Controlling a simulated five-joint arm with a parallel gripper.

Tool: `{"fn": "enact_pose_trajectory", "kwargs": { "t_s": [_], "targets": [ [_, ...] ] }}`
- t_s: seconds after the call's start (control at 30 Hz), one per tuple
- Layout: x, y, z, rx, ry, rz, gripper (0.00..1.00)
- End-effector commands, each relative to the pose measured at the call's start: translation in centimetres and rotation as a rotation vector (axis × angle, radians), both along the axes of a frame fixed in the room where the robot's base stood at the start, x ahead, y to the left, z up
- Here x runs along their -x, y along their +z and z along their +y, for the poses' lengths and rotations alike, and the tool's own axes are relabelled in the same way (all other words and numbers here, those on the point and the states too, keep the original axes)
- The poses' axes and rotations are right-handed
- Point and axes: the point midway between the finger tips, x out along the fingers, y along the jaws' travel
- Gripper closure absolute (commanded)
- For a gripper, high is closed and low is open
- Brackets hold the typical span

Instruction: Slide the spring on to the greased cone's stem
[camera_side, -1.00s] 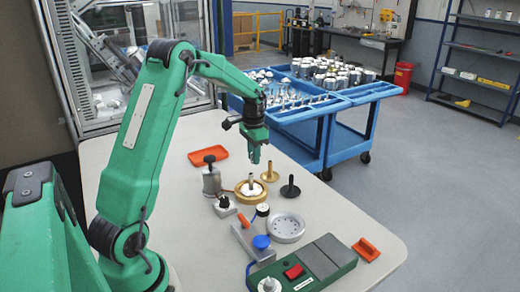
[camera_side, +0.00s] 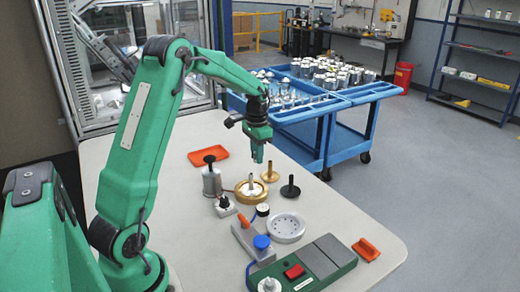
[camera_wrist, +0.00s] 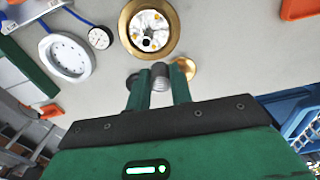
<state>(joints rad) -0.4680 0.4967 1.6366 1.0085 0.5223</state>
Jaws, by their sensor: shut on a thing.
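My gripper (camera_side: 258,158) is above the table, near the upright brass cone with a stem (camera_side: 270,172). In the wrist view my gripper (camera_wrist: 160,88) is shut on the spring (camera_wrist: 160,80), a small grey coil between the two fingers. The spring cannot be made out in the side view. A cone with whitish patches, which looks like the greased cone (camera_side: 257,193), sits in a round brass ring (camera_side: 241,194), its stem upright. In the wrist view this cone (camera_wrist: 150,32) is ahead of the spring, clear of it. A black cone (camera_side: 290,190) stands to the right.
A grey can with a black plunger (camera_side: 211,182) stands left of the ring. A grey perforated dish (camera_side: 286,229), a dial gauge (camera_side: 262,209) and a green box with a red switch (camera_side: 310,268) are nearer. Orange trays (camera_side: 208,155) and (camera_side: 366,249) lie at the edges.

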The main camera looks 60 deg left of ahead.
Motion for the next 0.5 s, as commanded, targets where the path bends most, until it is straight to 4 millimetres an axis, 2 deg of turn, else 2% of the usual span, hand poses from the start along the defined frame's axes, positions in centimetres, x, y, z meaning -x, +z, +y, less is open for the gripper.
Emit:
{"fn": "enact_pose_trajectory", "kwargs": {
  "t_s": [0.3, 0.5],
  "targets": [
    [2.2, 2.4, -0.8, -0.001, 0.001, -0.002, 1.00],
    [3.0, 3.0, -1.1, 0.000, 0.000, 0.000, 1.00]
  ]
}}
